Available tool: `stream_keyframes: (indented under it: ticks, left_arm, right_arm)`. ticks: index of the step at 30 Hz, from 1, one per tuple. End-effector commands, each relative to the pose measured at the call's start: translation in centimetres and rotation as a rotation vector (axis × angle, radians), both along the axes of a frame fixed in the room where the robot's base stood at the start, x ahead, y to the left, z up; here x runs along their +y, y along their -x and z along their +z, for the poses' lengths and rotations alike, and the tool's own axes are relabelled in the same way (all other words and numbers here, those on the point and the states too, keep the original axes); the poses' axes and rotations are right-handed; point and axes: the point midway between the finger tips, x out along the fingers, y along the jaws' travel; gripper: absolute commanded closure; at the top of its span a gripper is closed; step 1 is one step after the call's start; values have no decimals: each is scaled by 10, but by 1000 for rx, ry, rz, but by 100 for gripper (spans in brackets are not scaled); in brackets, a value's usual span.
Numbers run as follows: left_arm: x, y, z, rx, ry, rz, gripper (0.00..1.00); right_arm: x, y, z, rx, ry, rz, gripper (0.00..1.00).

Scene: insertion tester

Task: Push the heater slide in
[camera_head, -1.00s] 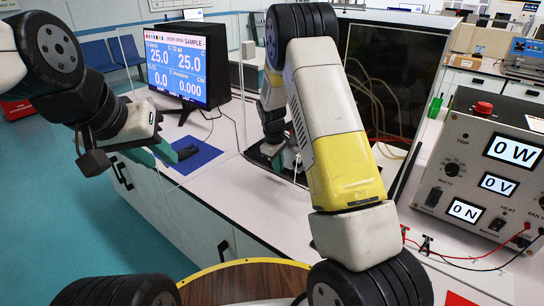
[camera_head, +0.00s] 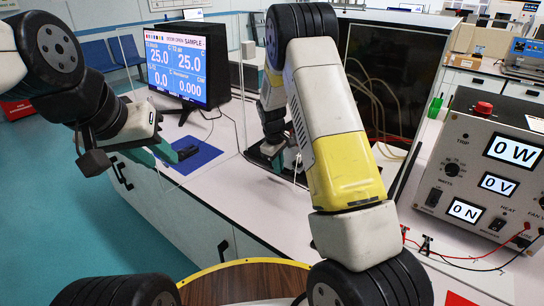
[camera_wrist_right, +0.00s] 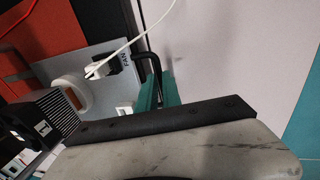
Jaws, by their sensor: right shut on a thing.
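My right gripper (camera_head: 283,160) reaches down at the front of the tester, partly hidden by its own arm in the head view. In the right wrist view, its teal fingers (camera_wrist_right: 157,92) are closed at a black bent handle (camera_wrist_right: 149,72), which I take for the heater slide's. The handle stands beside a grey plate (camera_wrist_right: 113,86) marked FAN. The slide's body and how far in it sits cannot be made out. My left gripper (camera_head: 165,154) is at the left, above a blue mat (camera_head: 193,158), with its teal fingers apart and nothing clearly between them.
A monitor (camera_head: 178,65) stands behind the mat. Clear panels and the tester's dark chamber (camera_head: 388,75) are close to my right arm. A control box (camera_head: 490,165) with 0 W, 0 V and 0 N readouts stands at the right, with red and black leads. The white bench top (camera_head: 235,205) in front is bare.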

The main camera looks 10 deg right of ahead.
Motion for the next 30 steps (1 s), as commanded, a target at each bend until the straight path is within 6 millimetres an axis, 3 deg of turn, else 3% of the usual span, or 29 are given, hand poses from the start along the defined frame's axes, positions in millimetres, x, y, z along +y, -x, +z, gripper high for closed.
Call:
stream_keyframes:
  ticks: [8,21,30]
  left_arm:
    - [0,0,0,0,0,0,69]
    - [0,0,0,0,0,0,69]
    - [0,0,0,0,0,0,69]
  right_arm:
    - [-3,-3,0,-1,1,-1,100]
    - [-79,-79,0,-5,1,-4,100]
    - [-94,-93,1,-4,1,0,100]
